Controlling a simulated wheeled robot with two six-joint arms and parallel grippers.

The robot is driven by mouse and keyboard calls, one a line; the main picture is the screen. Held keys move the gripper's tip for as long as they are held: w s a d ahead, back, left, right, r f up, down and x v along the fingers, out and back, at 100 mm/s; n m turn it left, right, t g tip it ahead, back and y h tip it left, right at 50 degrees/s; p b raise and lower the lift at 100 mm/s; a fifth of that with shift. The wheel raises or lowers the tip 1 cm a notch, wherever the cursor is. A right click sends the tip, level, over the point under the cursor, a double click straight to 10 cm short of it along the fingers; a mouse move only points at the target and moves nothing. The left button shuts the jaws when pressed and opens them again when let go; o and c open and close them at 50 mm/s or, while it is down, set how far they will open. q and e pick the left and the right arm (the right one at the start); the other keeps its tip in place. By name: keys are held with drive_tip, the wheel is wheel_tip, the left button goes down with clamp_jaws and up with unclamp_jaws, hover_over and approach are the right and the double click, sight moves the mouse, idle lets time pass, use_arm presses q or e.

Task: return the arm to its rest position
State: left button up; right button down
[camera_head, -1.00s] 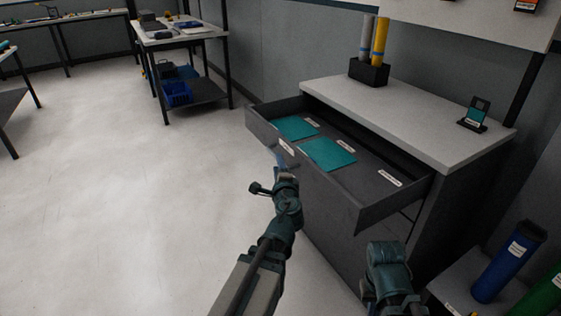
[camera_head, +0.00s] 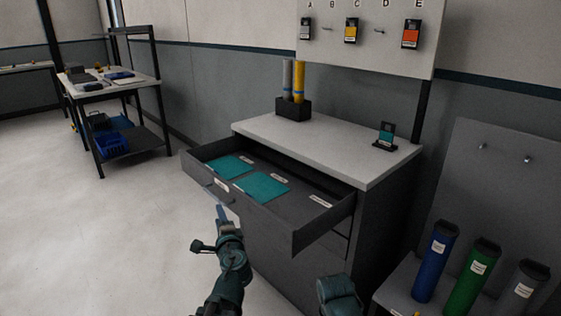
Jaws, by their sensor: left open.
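My left gripper (camera_head: 214,230) is in the lower middle of the head view, just in front of the open drawer (camera_head: 325,225) of a dark cabinet. It is open, and I see nothing held in it. Its tip shows just below the label (camera_head: 221,185) on the drawer front, with a small gap in the picture. My left arm runs down from it to the bottom edge. Part of my right arm shows at the bottom, right of centre; its gripper is out of view. Two teal sheets (camera_head: 230,167) (camera_head: 262,187) lie flat in the drawer.
The cabinet top (camera_head: 330,150) bears a black holder (camera_head: 293,108) with grey and yellow rolls and a small stand (camera_head: 385,137). Blue (camera_head: 435,262), green (camera_head: 471,277) and grey (camera_head: 522,293) tubes stand at the right. A workbench (camera_head: 105,90) stands back left; floor between is clear.

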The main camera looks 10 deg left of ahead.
use_arm(q)
drive_tip(key=s+d+r+n+g+h+p, duration=0.2)
drive_tip(key=s+d+n+g+p, duration=0.3)
drive_tip(key=s+d+p, duration=0.6)
drive_tip(key=s+d+r+n+g+h+p, duration=0.3)
drive_tip(key=s+d+n+g+h+p, duration=0.2)
drive_tip(key=s+d+g+p, duration=0.5)
drive_tip(key=d+p, duration=0.2)
drive_tip(key=p, duration=0.1)
drive_tip(key=shift+s, duration=0.4)
